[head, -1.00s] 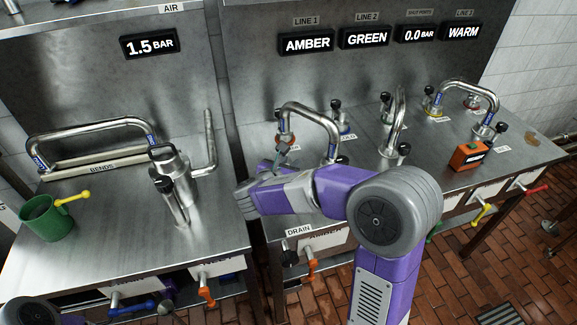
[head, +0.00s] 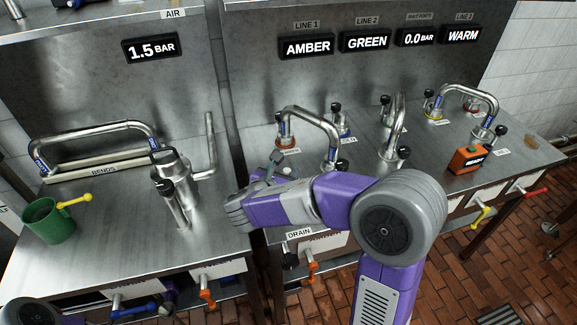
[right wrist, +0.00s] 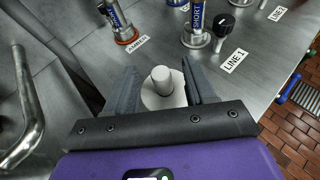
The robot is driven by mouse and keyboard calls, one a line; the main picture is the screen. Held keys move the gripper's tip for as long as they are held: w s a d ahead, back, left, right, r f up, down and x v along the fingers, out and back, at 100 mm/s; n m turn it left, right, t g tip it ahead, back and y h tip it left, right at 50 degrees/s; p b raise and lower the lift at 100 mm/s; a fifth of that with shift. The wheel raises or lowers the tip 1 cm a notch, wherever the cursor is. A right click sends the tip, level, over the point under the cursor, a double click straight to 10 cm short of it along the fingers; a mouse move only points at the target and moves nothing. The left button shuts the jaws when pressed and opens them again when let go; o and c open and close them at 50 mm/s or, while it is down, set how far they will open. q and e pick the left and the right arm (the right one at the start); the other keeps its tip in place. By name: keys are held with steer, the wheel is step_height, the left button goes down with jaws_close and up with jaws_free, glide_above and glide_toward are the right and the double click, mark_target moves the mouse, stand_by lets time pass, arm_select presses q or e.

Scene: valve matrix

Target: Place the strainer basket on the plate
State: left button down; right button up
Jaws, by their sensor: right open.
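My right gripper (right wrist: 163,90) is open, its two dark fingers on either side of a pale upright cylinder (right wrist: 161,77) on a round pale disc (right wrist: 165,97). I cannot tell whether these are the strainer basket and plate. In the head view my right gripper (head: 271,168) is low over the left part of the right bench; the wrist hides what is under it. A metal canister with a handled lid (head: 172,175) stands on the left bench. No strainer basket shows clearly. My left gripper is out of view.
A bent pipe (head: 310,114) stands behind my right gripper, between the AMBER and LINE 1 tags. An upright pipe (head: 212,145) rises on the left bench. A gap separates the benches.

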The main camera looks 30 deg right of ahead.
steer(key=p+v, duration=0.1)
steer(key=v, duration=0.7)
steer(key=shift+p, duration=0.3)
steer(key=shift+s+a+r, duration=0.1)
steer(key=shift+r, duration=0.05)
